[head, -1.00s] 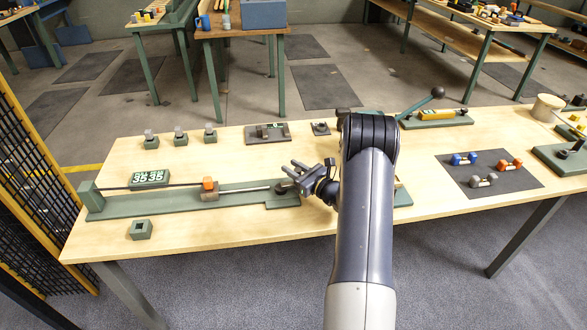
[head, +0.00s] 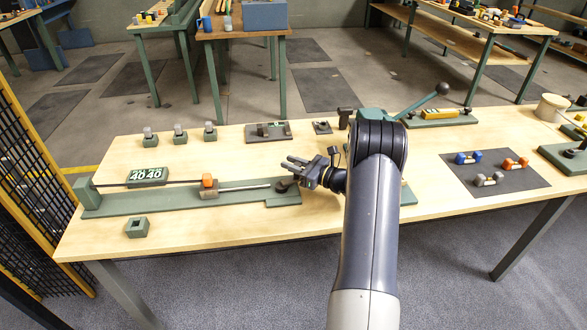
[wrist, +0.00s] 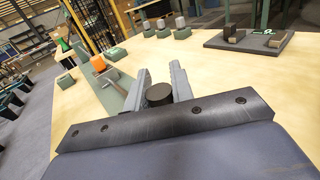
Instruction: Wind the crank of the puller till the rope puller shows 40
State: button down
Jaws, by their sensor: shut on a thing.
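The rope puller (head: 150,202) is a long green bed on the left of the table in the head view, with a rope along its back and an orange block (head: 208,181) on its slide. Its display (head: 148,176) reads 40 40. My gripper (head: 296,171) is at the right end of the bed. In the wrist view my gripper (wrist: 158,88) has its jaws shut around the dark round crank knob (wrist: 159,94). The rest of the crank is mostly hidden by the jaws. The orange block also shows in the wrist view (wrist: 98,63).
A small green socket block (head: 137,228) stands in front of the bed. Several grey-topped pegs in green blocks (head: 180,134) stand behind it. A dark mat (head: 494,194) with small dumbbells lies on the right.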

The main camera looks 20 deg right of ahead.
jog(key=c, duration=1.2)
grip_release()
jog(key=shift+c, duration=0.2)
jog(key=b+v, duration=0.1)
jog(key=v, duration=1)
jog(key=shift+r, duration=0.1)
jog(key=shift+w, duration=0.1)
jog(key=p+x, duration=0.1)
jog(key=x, duration=1)
jog(key=shift+a, duration=0.15)
jog(key=shift+s+d+m+t+h+p, duration=0.2)
jog(key=shift+s+m+t+h+p, duration=0.15)
jog(key=shift+h+p, duration=0.3)
jog(key=shift+m, duration=0.25)
